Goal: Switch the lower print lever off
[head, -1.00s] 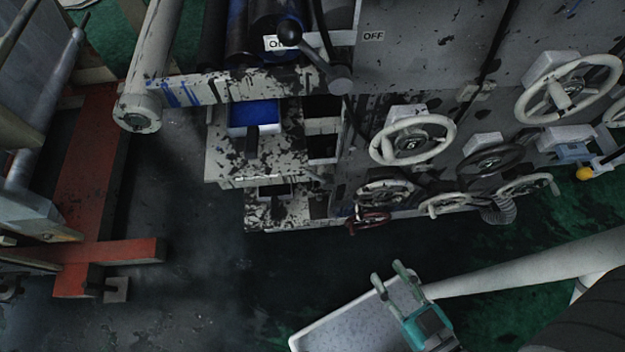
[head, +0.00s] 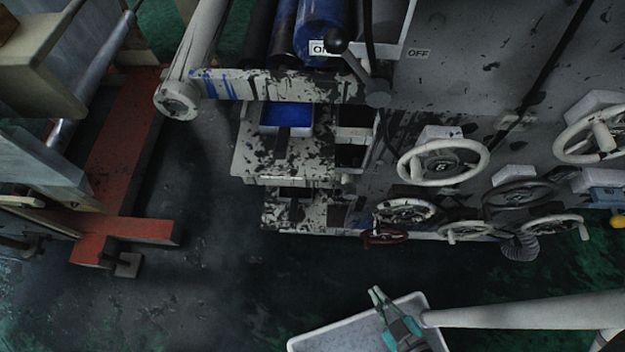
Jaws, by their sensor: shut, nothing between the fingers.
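The print lever (head: 357,66) has a black ball knob and a grey pivot hub at the lower right end. It sits on the front of the press at the upper middle and leans up-left, its knob beside the ON label (head: 318,47). The OFF label (head: 418,54) is on the grey panel to the right of the lever. My gripper (head: 377,291), teal and grey, is at the bottom middle, well below the lever in the picture. Its fingers are together and empty, pointing up-left. No other print lever is clear in this view.
Several handwheels (head: 443,161) stick out from the press (head: 480,75) on the right. A roller end (head: 176,101) juts out at the upper left. A red frame (head: 115,150) stands at the left. A pale tray (head: 330,337) lies under my gripper. Dark floor between is clear.

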